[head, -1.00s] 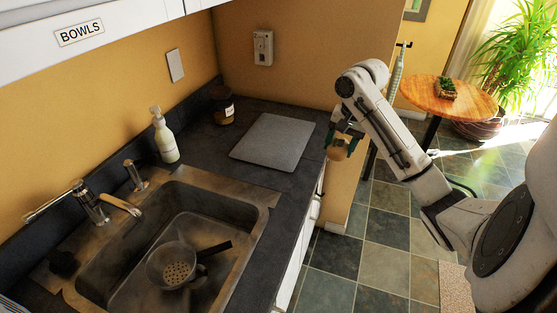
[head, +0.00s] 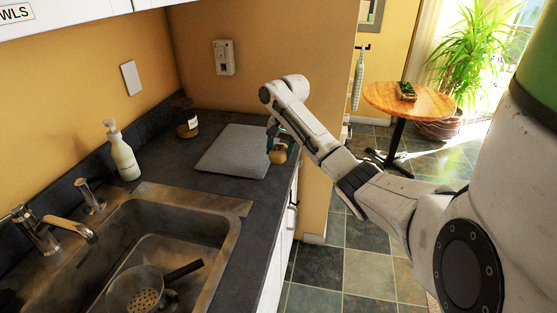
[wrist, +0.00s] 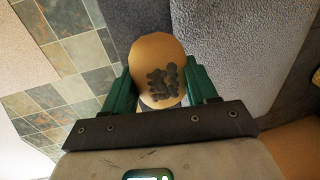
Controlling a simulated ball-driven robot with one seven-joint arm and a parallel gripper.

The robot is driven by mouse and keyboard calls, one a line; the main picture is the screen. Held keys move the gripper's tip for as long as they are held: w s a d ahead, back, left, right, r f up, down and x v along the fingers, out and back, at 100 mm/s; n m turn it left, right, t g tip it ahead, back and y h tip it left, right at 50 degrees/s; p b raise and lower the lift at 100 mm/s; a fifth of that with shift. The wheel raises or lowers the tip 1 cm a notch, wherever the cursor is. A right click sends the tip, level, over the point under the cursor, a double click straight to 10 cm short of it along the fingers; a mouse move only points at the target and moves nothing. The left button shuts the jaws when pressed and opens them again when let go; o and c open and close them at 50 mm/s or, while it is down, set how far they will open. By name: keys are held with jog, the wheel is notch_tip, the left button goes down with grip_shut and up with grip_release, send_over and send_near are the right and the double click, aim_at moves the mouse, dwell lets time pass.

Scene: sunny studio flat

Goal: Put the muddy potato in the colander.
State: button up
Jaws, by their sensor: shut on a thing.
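The muddy potato (wrist: 157,62) is tan with a dark mud patch, seen in the wrist view between the green fingers of my gripper (wrist: 160,88). My gripper is shut on it. In the head view the potato (head: 278,154) hangs at the counter's right edge, beside the grey board, with my gripper (head: 275,142) partly hidden behind my arm. The colander (head: 143,292), a round strainer with holes and a dark handle, sits in the sink at the lower left, well away from the potato. Its lower edge is close to the picture's bottom.
The steel sink (head: 190,228) has a raised rim and a tap (head: 40,232) at the left. A soap bottle (head: 122,152), a dark jar (head: 186,118) and the grey board (head: 232,150) stand on the dark counter. A round wooden table (head: 440,100) is behind at right.

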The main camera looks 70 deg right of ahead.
aim_at(279, 158)
jog(key=shift+w+d+f, duration=0.15)
jog(key=shift+f, duration=0.05)
jog(key=shift+w+f+p, duration=0.1)
jog(key=shift+f+p, duration=0.25)
jog(key=shift+f, duration=1.35)
jog(key=shift+f, duration=0.15)
jog(key=o, duration=1.1)
jog(key=shift+o, duration=0.2)
